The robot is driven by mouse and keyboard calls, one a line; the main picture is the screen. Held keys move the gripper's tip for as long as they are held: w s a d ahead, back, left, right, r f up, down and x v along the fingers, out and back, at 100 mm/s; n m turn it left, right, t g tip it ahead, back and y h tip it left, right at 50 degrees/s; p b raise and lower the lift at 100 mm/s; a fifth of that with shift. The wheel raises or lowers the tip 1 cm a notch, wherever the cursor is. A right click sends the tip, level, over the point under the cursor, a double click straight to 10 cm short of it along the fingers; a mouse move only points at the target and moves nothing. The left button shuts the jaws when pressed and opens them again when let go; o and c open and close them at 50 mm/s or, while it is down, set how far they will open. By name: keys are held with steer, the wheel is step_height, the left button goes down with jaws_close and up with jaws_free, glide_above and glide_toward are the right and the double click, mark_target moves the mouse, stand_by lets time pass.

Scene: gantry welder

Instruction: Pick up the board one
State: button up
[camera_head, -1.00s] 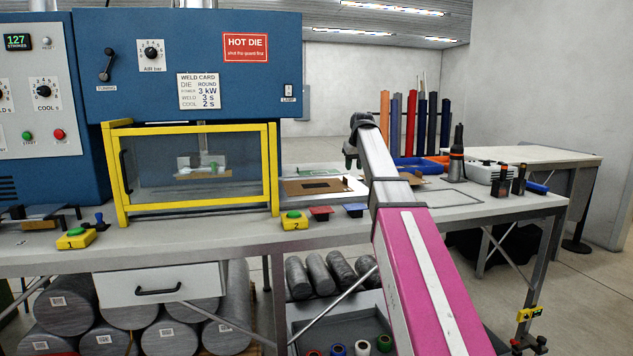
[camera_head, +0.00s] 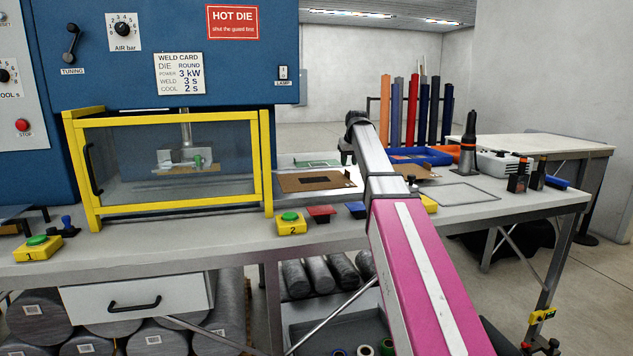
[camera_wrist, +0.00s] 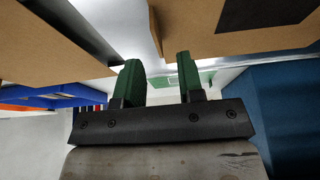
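A brown board with a dark rectangular patch (camera_head: 292,183) lies on a pale sheet on the bench, right of the yellow guard frame. It shows at the upper right in the wrist view (camera_wrist: 220,50). A second brown board (camera_head: 426,172) is partly hidden behind my arm; a tan board is at the upper left in the wrist view (camera_wrist: 50,40). I cannot tell which is board one. My gripper (camera_wrist: 160,78) has two green fingers apart, with nothing between them.
The yellow-framed guard (camera_head: 265,160) stands left on the bench. Button box two (camera_head: 291,224), a red tray (camera_head: 320,214) and a blue tray (camera_head: 356,210) line the front edge. A green board (camera_head: 318,162) lies behind. A blue bin (camera_head: 430,153) and dark torch-like tool (camera_head: 469,150) stand right.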

steer(key=shift+x, duration=2.7)
steer(key=shift+d, duration=0.15)
steer(key=shift+c, duration=0.3)
jaws_close()
